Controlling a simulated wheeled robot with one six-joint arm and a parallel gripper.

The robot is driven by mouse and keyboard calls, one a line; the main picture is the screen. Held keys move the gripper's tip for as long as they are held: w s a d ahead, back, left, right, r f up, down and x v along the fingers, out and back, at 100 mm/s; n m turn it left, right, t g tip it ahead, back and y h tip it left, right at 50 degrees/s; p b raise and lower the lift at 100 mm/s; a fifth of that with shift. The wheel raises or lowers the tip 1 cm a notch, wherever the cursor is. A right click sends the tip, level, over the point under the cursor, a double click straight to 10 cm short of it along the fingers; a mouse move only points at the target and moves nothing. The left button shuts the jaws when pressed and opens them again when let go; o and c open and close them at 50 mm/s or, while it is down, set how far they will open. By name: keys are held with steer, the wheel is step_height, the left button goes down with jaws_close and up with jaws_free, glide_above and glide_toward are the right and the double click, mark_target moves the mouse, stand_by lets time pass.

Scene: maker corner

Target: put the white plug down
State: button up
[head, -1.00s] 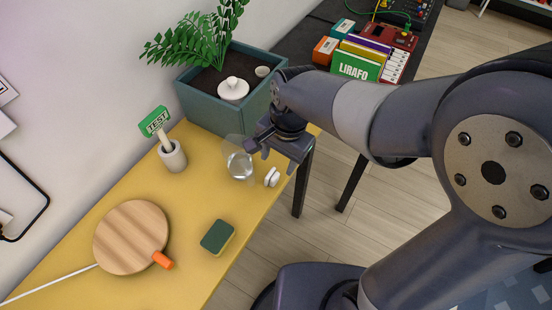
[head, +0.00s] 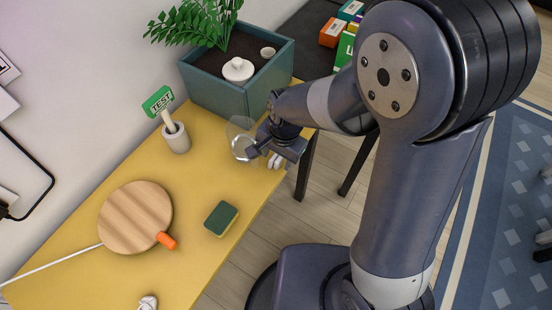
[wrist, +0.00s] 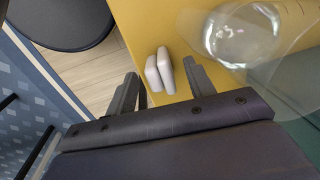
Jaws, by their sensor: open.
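The white plug (wrist: 159,72), two rounded white pieces side by side, is on the yellow table (wrist: 150,25) close to its edge. In the head view the plug (head: 275,161) shows partly behind my gripper (head: 269,154). In the wrist view my gripper (wrist: 161,80) is open, with one finger on each side of the plug. A gap shows between the plug and the right finger; the left finger is very near it, and I cannot tell whether they touch.
A clear glass (head: 241,140) stands just left of my gripper, very close to it. A teal planter (head: 225,98) is behind. A green sponge (head: 221,219), round wooden board (head: 130,215) and grey holder (head: 177,139) stand on the table. Bare table lies between sponge and glass.

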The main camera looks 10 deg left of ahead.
steer(key=shift+f, duration=0.25)
steer(key=shift+c, duration=0.3)
jaws_close()
